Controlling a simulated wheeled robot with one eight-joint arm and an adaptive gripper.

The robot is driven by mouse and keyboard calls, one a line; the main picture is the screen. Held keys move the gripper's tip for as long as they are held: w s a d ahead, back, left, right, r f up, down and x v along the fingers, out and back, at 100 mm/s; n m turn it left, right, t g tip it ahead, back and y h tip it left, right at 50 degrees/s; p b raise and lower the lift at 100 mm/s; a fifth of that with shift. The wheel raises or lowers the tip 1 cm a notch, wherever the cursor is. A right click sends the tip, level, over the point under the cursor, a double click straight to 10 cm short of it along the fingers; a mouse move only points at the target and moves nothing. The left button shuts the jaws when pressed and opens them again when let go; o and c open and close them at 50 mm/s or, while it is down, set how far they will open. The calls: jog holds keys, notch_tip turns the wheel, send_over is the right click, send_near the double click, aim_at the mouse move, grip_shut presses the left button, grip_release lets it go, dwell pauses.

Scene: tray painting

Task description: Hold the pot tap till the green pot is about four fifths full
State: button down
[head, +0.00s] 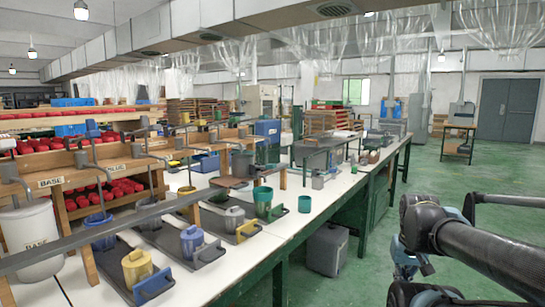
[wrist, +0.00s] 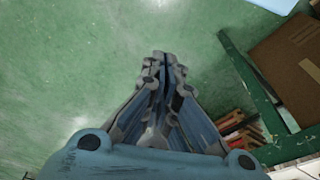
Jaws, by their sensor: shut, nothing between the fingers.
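A green pot (head: 263,197) stands on the bench at the far end of a row of paint stations in the head view. A green paddle (head: 279,212) sits at the front of its station, perhaps its tap; I cannot be sure. A smaller green cup (head: 304,204) stands to the right, near the bench edge. The paint level in either cannot be made out. My gripper (wrist: 162,62) is shut and empty over bare green floor, away from the bench. In the head view my arm is at the lower right, with the gripper right of the bench.
The white bench (head: 315,192) also bears a yellow pot (head: 137,266), blue and grey pots on dark stations. A grey bin (head: 328,248) stands on the floor beside the bench. In the wrist view a cardboard box (wrist: 290,62) lies at the right. The floor aisle is open.

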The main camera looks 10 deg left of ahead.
jog(key=w+a+r+n+y, duration=0.1)
jog(key=w+a+r+n, duration=0.1)
jog(key=w+a+r, duration=0.5)
jog(key=w+a+r+n+y, duration=0.1)
jog(key=w+a+r+n, duration=0.25)
jog(key=r, duration=0.55)
jog(key=w+a+r+n+y, duration=0.1)
jog(key=w+a+r, duration=0.3)
jog(key=w+r, duration=0.3)
jog(key=w+a+r+n+y, duration=0.1)
jog(key=w+a+r+n, duration=0.1)
jog(key=a+r, duration=0.3)
jog(key=w+a+r+n+y, duration=0.1)
jog(key=w+a+r, duration=0.4)
jog(key=a, duration=0.7)
jog(key=w+a+r+n+y, duration=0.1)
jog(key=w+a+r+n, duration=0.3)
jog(key=a+r, duration=0.3)
jog(key=shift+a+r, duration=0.2)
jog(key=shift+a, duration=1.05)
jog(key=shift+f, duration=0.1)
